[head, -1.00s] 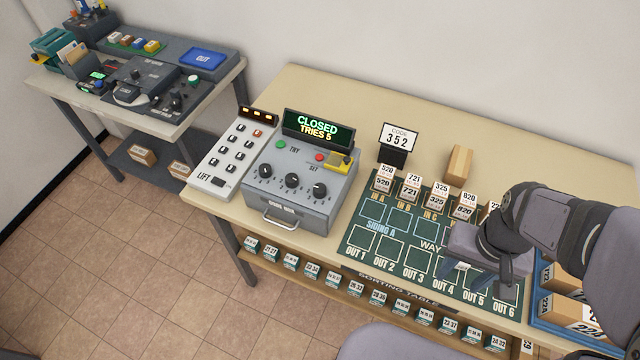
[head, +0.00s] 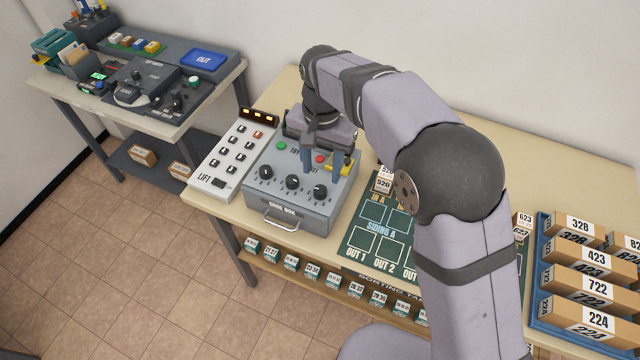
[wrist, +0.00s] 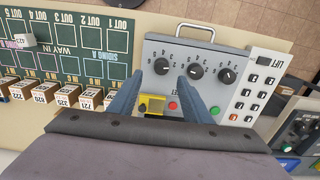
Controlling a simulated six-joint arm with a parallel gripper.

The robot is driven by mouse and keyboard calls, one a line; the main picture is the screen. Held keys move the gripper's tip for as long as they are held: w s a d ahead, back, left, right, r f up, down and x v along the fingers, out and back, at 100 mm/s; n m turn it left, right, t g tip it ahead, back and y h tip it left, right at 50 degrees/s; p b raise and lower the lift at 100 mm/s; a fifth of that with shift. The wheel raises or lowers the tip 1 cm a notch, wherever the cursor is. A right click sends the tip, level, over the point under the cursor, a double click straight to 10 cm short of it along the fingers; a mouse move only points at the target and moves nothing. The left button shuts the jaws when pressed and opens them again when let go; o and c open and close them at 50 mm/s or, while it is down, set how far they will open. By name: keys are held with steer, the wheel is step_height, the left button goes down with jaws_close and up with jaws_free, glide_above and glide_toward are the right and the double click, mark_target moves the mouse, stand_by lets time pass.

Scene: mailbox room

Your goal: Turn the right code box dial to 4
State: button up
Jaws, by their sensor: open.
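The grey code box (head: 283,213) stands on the sorting table with three black dials on its sloped face. Its right dial (head: 319,191) is the leftmost one in the wrist view (wrist: 161,66). The middle dial (head: 292,182) and left dial (head: 265,172) are beside it. My gripper (head: 322,168) is open and empty, above the box's upper right part. In the wrist view its fingers (wrist: 160,80) point toward the right dial, one on each side and seemingly short of it. The right dial's exact setting is too small to read. My gripper hides the box's display.
A lift keypad (head: 228,160) stands left of the box. The box's green button (head: 281,146), red button (wrist: 173,106) and yellow part (wrist: 152,104) are close to my fingers. Several numbered blocks (wrist: 65,95) and the green siding board (head: 361,243) are to the right.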

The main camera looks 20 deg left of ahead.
mark_target(320, 189)
steer(key=shift+a, duration=0.2)
steer(key=shift+f+p, duration=1.3)
steer(key=shift+f, duration=2.35)
steer(key=shift+c, duration=0.4)
steer(key=c, duration=1)
